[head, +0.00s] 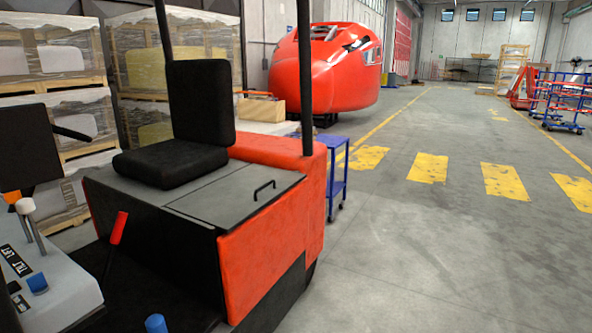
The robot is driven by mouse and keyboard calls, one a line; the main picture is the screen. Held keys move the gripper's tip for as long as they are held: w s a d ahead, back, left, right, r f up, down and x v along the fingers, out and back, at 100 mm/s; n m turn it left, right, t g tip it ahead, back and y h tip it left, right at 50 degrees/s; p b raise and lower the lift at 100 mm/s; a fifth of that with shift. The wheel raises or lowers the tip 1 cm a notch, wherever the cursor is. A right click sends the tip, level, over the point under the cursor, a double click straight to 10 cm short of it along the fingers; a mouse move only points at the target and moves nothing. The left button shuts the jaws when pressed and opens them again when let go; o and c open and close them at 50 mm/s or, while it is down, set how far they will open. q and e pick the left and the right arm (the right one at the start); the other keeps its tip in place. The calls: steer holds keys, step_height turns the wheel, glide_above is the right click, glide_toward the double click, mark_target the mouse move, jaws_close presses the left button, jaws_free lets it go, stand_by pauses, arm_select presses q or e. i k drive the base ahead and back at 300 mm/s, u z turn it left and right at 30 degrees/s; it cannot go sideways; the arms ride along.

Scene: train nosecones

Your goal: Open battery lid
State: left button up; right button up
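A red and black vehicle with a black seat (198,115) fills the left half of the head view. A flat grey lid (236,200) with a black bar handle (264,190) lies on its body in front of and beside the seat. The lid lies flat in its surround and looks closed. Its left part runs under or close to the seat cushion. Neither of my grippers is in view, and nothing touches the handle.
A control panel (38,280) with levers and a red lever (118,228) stand at the lower left. Black posts (305,70) rise from the vehicle. A blue cart (338,165) stands behind it, and a red train nosecone (325,70) farther back. Open floor (450,260) lies to the right.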

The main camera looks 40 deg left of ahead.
mark_target(224, 204)
steer(key=u, duration=0.3)
steer(key=i, duration=1.8)
steer(key=u, duration=1.95)
steer(key=i, duration=0.9)
steer(key=u, duration=0.8)
